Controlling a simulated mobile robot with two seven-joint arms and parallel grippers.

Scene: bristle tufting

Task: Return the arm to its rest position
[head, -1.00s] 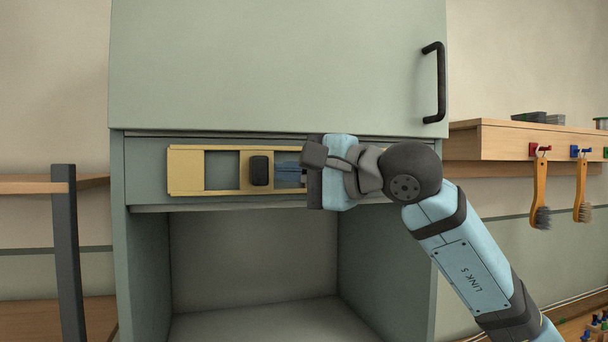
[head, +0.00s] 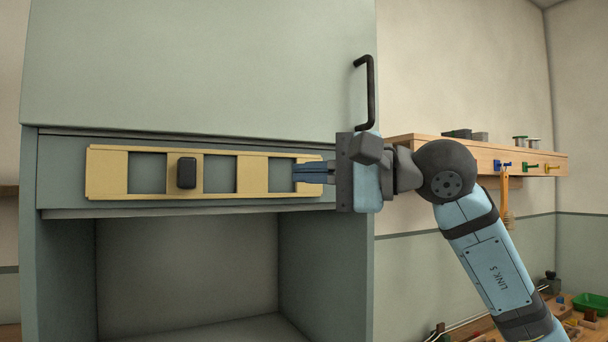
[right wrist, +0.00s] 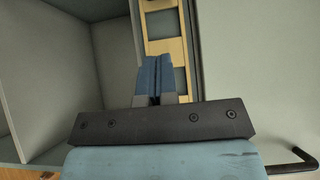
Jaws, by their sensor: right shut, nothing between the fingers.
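My right gripper (head: 308,172) is shut and empty, its blue fingers pointing left in the head view. Its fingertips overlap the right end of the yellow slotted panel (head: 107,172) on the front of the grey-green cabinet (head: 200,70). I cannot tell whether they touch it. In the right wrist view the shut fingers (right wrist: 154,80) lie side by side, with the yellow panel (right wrist: 161,20) beyond them. My right arm comes in from the lower right. My left gripper is not in view.
A dark knob (head: 187,172) sits on the panel. A black door handle (head: 368,95) is just above my right gripper. Below the panel is an open cabinet bay (head: 190,265). A wooden shelf (head: 470,155) with coloured hooks and a hanging brush (head: 505,190) is at the right.

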